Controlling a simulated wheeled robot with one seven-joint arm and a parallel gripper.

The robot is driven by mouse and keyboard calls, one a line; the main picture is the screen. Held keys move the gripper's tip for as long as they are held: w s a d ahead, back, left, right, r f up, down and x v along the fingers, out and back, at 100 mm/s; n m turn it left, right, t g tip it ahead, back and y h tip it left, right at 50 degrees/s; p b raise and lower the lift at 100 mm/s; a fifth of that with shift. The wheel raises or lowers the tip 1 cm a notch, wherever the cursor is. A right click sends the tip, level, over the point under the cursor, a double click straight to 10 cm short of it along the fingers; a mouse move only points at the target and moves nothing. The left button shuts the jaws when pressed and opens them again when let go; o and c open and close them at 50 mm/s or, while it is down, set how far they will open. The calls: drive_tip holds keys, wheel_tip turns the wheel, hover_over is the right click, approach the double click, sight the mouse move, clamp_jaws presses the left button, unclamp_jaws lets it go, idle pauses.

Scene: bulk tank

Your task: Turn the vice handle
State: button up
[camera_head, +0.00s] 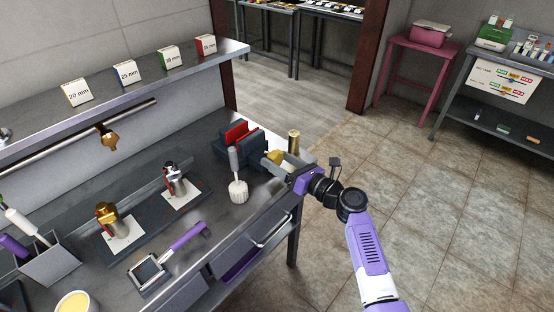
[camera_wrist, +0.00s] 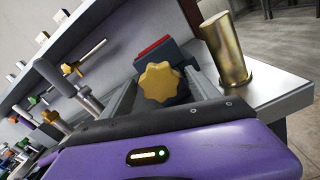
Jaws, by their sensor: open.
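The vice (camera_head: 240,146) is a dark blue block with red jaw faces, standing near the right end of the steel workbench. Its handle is a yellow lobed knob (camera_head: 274,157) on the side facing my gripper. My gripper (camera_head: 287,163) is open at the bench's right edge, with its grey fingers reaching toward the knob. In the wrist view the yellow handle (camera_wrist: 158,82) appears between the two fingers, facing the camera. The vice body (camera_wrist: 160,54) is behind it, partly hidden by the knob. I cannot tell whether the fingers touch the knob.
A brass cylinder (camera_head: 293,142) stands close behind my gripper, right of the vice. A white-headed brush (camera_head: 238,189) stands left of the knob. A shelf (camera_head: 130,88) with size-labelled boxes runs above the bench. The tiled floor to the right is clear.

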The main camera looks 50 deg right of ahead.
drive_tip(key=shift+w, duration=0.45)
drive_tip(key=c, duration=1.4)
drive_tip(key=shift+o, duration=0.2)
drive_tip(key=shift+n, duration=0.3)
drive_tip(key=n+b, duration=0.1)
drive_tip(key=n, duration=0.2)
drive_tip(key=shift+f+b, duration=0.1)
drive_tip(key=shift+b, duration=0.2)
drive_tip(key=shift+n+b, duration=0.8)
drive_tip(key=shift+n, duration=1.2)
